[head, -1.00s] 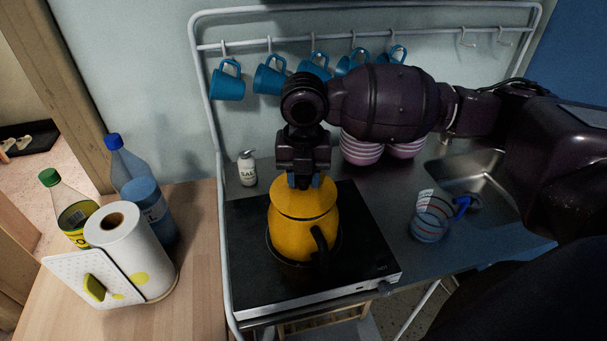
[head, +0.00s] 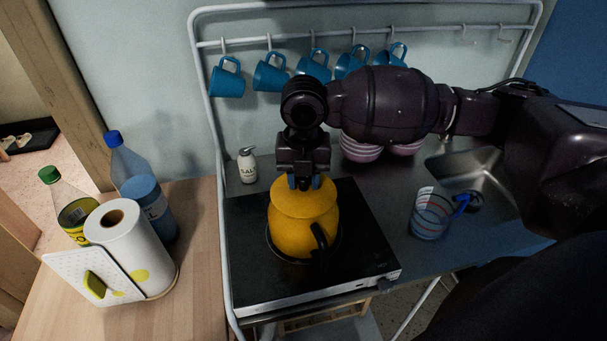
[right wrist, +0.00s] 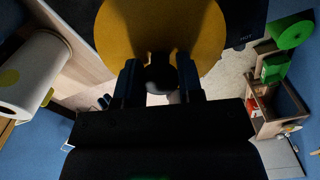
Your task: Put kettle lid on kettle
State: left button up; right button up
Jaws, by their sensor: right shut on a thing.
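The yellow kettle (head: 302,237) stands on the black hob, its dark handle (head: 319,241) toward the front right. The yellow kettle lid (head: 304,204) is level over the kettle's top, in line with it. I cannot tell whether it rests on the rim or hovers just above. My right gripper (head: 304,182) points down and is shut on the lid's knob. In the right wrist view the lid (right wrist: 160,28) fills the top, and its dark knob (right wrist: 160,72) is between the two fingers (right wrist: 160,88). My left gripper is not in view.
The hob (head: 365,245) has free room around the kettle. Blue mugs (head: 271,74) hang behind. A paper roll (head: 130,245) and bottles stand left.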

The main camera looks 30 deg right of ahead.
jog(key=shift+f, duration=0.25)
jog(key=o, duration=1)
notch_tip(320, 180, up, 11)
jog(key=shift+f+b, duration=0.1)
jog(key=shift+b, duration=0.2)
